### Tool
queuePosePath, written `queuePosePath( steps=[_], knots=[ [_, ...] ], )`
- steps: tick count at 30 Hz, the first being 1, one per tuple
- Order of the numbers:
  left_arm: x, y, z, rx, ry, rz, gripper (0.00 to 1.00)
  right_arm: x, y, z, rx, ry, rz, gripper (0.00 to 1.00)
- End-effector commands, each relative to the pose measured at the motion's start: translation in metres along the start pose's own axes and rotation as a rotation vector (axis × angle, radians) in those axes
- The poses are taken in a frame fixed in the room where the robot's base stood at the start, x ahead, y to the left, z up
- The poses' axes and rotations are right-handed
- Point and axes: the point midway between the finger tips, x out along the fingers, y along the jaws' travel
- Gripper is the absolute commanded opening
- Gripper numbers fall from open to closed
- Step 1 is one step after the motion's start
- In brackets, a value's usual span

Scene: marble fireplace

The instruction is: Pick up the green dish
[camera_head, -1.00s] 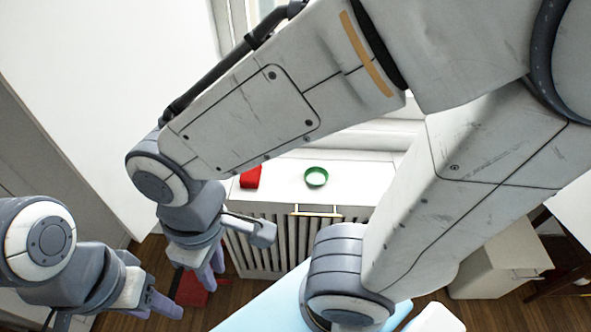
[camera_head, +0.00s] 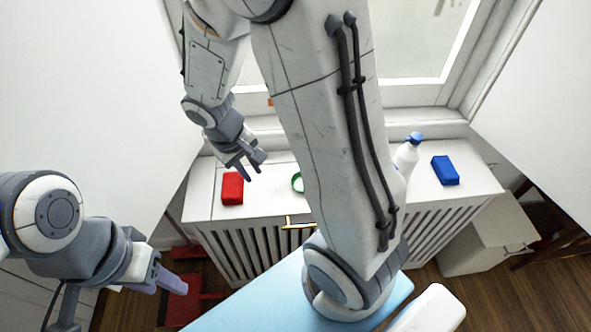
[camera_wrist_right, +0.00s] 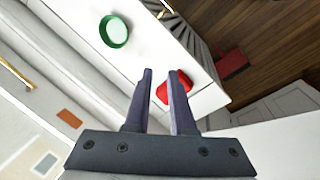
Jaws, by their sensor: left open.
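The green dish (camera_head: 296,182), a round green-rimmed dish, sits on the white cabinet top (camera_head: 262,202). In the head view my right arm hides part of it. In the right wrist view the whole dish (camera_wrist_right: 113,31) shows, beyond and left of the fingertips. My right gripper (camera_head: 249,168) is above the cabinet top, left of the dish and apart from it. Its two fingers (camera_wrist_right: 162,72) are apart with nothing held; a red block shows beyond the gap. My left gripper (camera_head: 172,282) is open and empty at the lower left, far from the dish.
A red block (camera_head: 232,188) sits left of the dish. A white bottle with a blue top (camera_head: 407,155) and a blue block (camera_head: 445,170) stand to the right. A window is behind. A low white cabinet (camera_head: 485,240) stands at the right.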

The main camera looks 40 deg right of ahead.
Motion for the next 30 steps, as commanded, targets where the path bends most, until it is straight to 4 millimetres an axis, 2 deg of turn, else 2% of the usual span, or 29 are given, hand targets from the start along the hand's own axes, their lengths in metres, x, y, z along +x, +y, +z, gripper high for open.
queuePosePath(
  steps=[1, 3, 6, 9, 16, 25, 30],
  knots=[
    [0.002, 0.000, 0.000, 0.000, 0.000, 0.000, 0.50, 0.026, 0.023, -0.005, 0.057, -0.028, 0.019, 0.23],
    [0.002, 0.000, 0.000, 0.000, 0.000, 0.000, 0.50, 0.052, 0.046, -0.010, 0.112, -0.044, 0.036, 0.23],
    [0.003, 0.000, 0.000, 0.000, 0.000, 0.000, 0.50, 0.079, 0.070, -0.012, 0.165, -0.060, 0.049, 0.23],
    [0.004, 0.000, 0.000, 0.000, 0.000, 0.000, 0.50, 0.096, 0.081, -0.011, 0.192, -0.068, 0.052, 0.23],
    [0.013, -0.001, 0.001, 0.000, 0.000, 0.000, 0.50, 0.135, 0.086, -0.007, 0.199, -0.071, 0.053, 0.23],
    [0.019, -0.001, 0.001, 0.000, 0.000, 0.000, 0.50, 0.160, 0.087, -0.004, 0.198, -0.070, 0.053, 0.23],
    [0.026, -0.002, 0.001, 0.000, 0.000, 0.000, 0.50, 0.186, 0.087, 0.001, 0.197, -0.071, 0.052, 0.23]
  ],
)
